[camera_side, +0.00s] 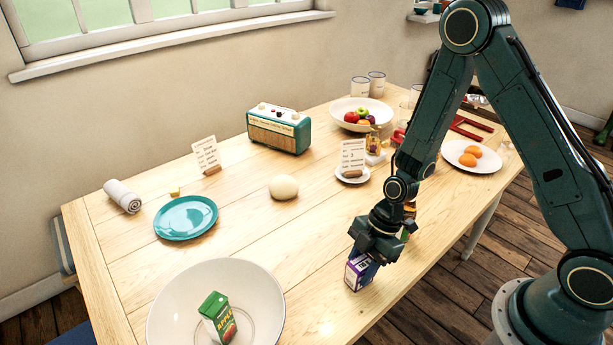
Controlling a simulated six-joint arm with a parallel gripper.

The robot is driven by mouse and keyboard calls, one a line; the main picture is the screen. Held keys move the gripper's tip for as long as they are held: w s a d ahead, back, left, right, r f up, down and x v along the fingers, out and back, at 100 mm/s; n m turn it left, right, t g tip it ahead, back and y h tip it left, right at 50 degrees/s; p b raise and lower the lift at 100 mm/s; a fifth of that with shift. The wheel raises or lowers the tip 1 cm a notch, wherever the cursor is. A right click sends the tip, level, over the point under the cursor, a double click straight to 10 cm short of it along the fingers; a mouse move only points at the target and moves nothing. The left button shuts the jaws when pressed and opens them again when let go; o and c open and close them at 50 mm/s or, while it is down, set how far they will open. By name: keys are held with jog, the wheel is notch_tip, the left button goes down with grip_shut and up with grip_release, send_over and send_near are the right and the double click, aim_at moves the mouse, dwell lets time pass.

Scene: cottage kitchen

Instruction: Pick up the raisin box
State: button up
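A small purple and white box (358,274), which looks like the raisin box, is near the table's front edge, right of the large white bowl. Its lettering is too small to read. My gripper (372,254) points down over the box, with its fingers at the box's upper part. The gripper hides the top of the box. I cannot tell whether the fingers are closed on it or only around it, or whether its base touches the table.
A large white bowl (170,318) holds a green apple carton (217,317). A teal plate (186,218), a pale round object (284,187) and a radio (279,128) are farther back. Small items stand partly hidden behind my gripper. Bare wood lies left of the box.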

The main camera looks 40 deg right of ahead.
aim_at(361, 261)
jog(key=c, duration=0.3)
jog(key=shift+r, duration=0.15)
notch_tip(361, 261, up, 20)
jog(key=shift+f, duration=0.1)
dwell(0.8)
dwell(0.5)
